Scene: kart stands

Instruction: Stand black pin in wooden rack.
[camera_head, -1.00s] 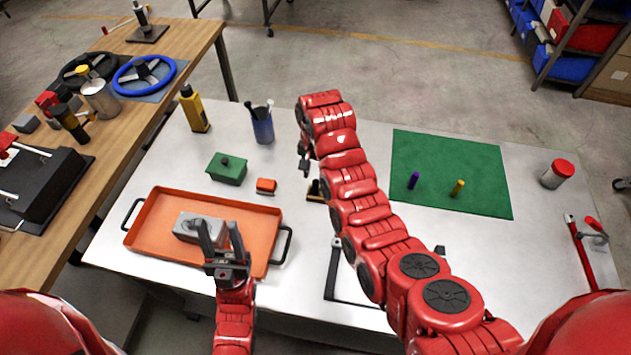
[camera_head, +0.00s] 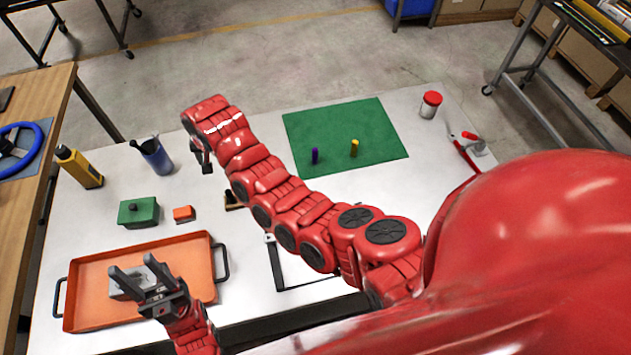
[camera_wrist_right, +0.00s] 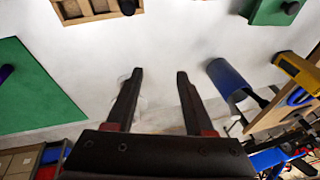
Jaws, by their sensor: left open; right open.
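The wooden rack (camera_wrist_right: 97,12) is cut off at the top of the right wrist view. A dark pin-like piece (camera_wrist_right: 128,6) shows at its right end; I cannot tell how it is seated. In the head view the wooden rack (camera_head: 232,205) is mostly hidden behind my right arm. My right gripper (camera_head: 203,165) is open and empty; in the right wrist view its fingers (camera_wrist_right: 157,78) are apart above bare table. My left gripper (camera_head: 135,270) is open near a grey block (camera_head: 127,283) in the orange tray (camera_head: 88,312).
A green mat (camera_head: 345,130) holds a purple pin (camera_head: 315,156) and a yellow pin (camera_head: 354,148). A green box (camera_head: 138,212), orange block (camera_head: 183,214), blue cup (camera_head: 156,157) and yellow bottle (camera_head: 78,166) stand left. A red-lidded jar (camera_head: 430,104) is at the far right.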

